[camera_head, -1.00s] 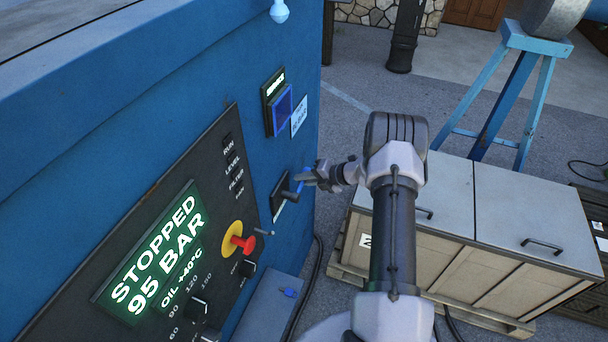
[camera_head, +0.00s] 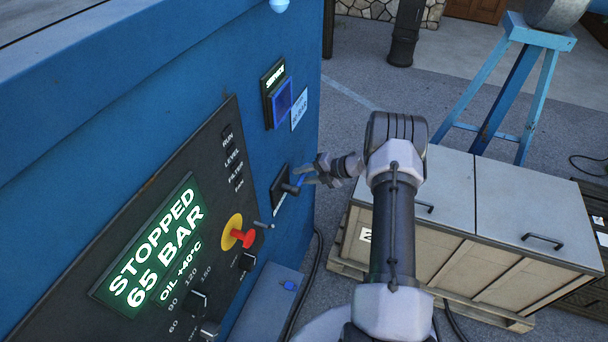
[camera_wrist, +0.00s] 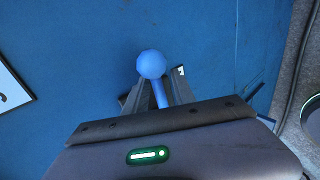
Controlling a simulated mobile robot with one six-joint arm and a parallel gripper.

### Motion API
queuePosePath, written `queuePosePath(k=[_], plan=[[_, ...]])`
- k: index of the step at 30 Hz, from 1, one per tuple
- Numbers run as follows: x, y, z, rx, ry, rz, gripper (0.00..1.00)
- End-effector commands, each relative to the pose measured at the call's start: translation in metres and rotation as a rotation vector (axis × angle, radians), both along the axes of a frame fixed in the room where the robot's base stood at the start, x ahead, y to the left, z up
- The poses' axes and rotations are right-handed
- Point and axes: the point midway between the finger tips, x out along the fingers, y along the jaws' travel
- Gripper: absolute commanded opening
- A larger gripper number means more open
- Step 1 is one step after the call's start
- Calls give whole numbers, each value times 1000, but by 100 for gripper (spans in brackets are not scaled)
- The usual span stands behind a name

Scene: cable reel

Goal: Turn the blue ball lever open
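The blue ball lever (camera_head: 300,181) sticks out from a dark plate on the blue cabinet's side face, right of the control panel. In the wrist view its round blue ball (camera_wrist: 151,64) and thin blue rod show between my two dark fingers. My gripper (camera_head: 312,177) is at the lever from the right, with its fingers apart on either side of the rod. It also shows in the wrist view (camera_wrist: 160,88). Whether a finger touches the rod is hard to tell. The display (camera_head: 158,245) reads STOPPED, 65 BAR, OIL +40°C.
A red knob on a yellow disc (camera_head: 241,238) juts out left of the lever. A blue-faced SERVICE box (camera_head: 283,103) and a white label (camera_head: 300,109) sit above. A crate-like chest (camera_head: 520,210) stands on the right. Pavement between is open.

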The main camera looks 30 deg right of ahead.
Motion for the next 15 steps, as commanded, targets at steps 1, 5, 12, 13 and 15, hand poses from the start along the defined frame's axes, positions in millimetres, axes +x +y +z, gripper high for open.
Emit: queuePosePath(k=[1, 5, 12, 13, 15], plan=[[0, 0, 1, -1, -1, 0, 35], [1, 0, 1, -1, -2, 0, 35], [-5, -7, 8, -2, -4, -2, 35], [-8, -9, 10, -2, -4, -2, 35], [-18, -17, 19, -2, -4, -3, 35]])
